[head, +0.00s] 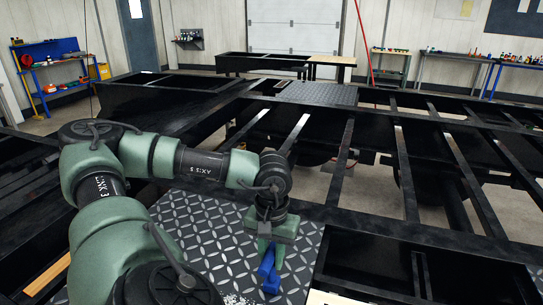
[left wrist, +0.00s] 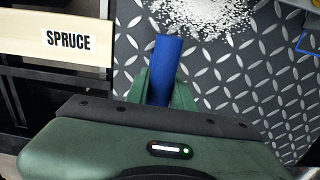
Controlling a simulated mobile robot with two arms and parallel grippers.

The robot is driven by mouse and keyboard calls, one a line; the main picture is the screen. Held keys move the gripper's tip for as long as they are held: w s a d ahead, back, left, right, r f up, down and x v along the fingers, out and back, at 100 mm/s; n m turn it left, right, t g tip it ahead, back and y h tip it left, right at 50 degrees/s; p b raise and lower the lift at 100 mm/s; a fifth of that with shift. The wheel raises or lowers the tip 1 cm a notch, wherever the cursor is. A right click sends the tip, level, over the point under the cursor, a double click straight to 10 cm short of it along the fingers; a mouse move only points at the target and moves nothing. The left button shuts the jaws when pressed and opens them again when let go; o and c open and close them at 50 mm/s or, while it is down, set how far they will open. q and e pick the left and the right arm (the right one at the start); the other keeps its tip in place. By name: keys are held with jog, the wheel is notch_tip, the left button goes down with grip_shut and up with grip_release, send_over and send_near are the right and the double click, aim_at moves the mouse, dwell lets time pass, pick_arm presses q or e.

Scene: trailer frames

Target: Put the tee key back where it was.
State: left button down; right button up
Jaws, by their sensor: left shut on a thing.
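My left gripper (head: 270,250) is shut on a blue bar-shaped thing (head: 268,274), which looks like the tee key, low over the dark tread plate (head: 195,225). In the left wrist view the blue round bar (left wrist: 164,62) sticks out beyond the green fingers (left wrist: 160,88). The part of it between and behind the fingers is hidden. I cannot tell if it touches the plate. My right gripper is not in view. No place for the key can be made out for certain.
White grains (left wrist: 205,14) lie heaped on the plate. A pale board marked SPRUCE (left wrist: 60,58) lies to the left in the wrist view. A blue-edged thing (left wrist: 309,42) shows at its right. Black frame beams (head: 403,175) with open gaps lie beyond the plate.

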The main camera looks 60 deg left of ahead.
pick_arm(q)
jog(key=shift+f, duration=0.2)
jog(key=c, duration=1.2)
grip_release()
jog(key=shift+r, duration=0.5)
notch_tip(320, 180, up, 11)
jog(key=shift+r+b, duration=0.2)
jog(key=shift+b, duration=0.5)
